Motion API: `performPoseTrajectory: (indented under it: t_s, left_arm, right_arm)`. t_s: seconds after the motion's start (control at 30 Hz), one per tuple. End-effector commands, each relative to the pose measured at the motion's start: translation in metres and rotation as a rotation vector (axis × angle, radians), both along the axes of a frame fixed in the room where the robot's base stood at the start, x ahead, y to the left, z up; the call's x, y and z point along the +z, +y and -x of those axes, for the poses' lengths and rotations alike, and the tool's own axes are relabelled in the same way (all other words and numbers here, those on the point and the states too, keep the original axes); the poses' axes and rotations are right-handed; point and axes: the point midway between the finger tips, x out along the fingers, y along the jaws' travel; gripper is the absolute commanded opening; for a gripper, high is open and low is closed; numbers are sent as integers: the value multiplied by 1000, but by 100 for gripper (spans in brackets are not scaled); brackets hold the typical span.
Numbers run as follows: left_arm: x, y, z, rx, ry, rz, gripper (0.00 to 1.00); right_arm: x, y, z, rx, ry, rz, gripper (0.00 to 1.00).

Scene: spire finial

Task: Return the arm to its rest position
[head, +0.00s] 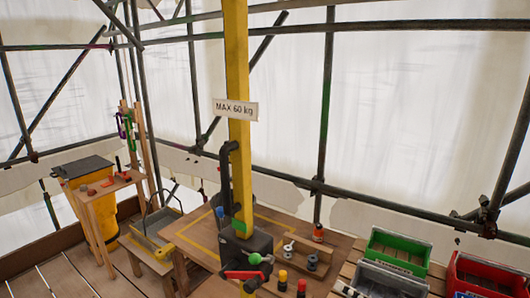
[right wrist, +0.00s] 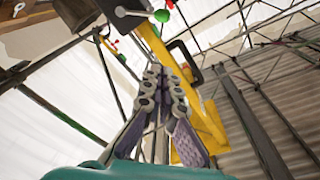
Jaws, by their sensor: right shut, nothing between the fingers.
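My right gripper (right wrist: 160,68) shows in the right wrist view, its jointed grey fingers drawn together with nothing between them. Beyond the fingers stands the yellow post (right wrist: 205,125), apart from them as far as I can tell. The same post (head: 237,70) rises through the middle of the head view and bears a "MAX 60 kg" sign (head: 236,109). A dark housing with a green knob (head: 254,258) and a red part (head: 243,275) sits low on it. In the head view I cannot make out the right fingers clearly. My left gripper is in neither view.
A wooden table (head: 190,234) stands behind the post, with small black, red and yellow pieces at its front. A green bin (head: 399,246) and a red bin (head: 486,275) are at right. A wooden stand (head: 102,190) and a yellow barrel (head: 82,166) are at left. Scaffold poles surround the place.

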Motion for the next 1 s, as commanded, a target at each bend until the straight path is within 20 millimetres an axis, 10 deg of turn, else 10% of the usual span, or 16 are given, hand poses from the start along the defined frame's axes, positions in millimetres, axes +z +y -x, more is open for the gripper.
performPoseTrajectory:
  t_s: [0.67,1.0]
  left_arm:
    - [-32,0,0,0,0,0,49]
    - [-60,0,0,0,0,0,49]
  right_arm:
    - [-117,72,50,-66,504,454,0]
    - [-176,35,119,-325,574,973,0]
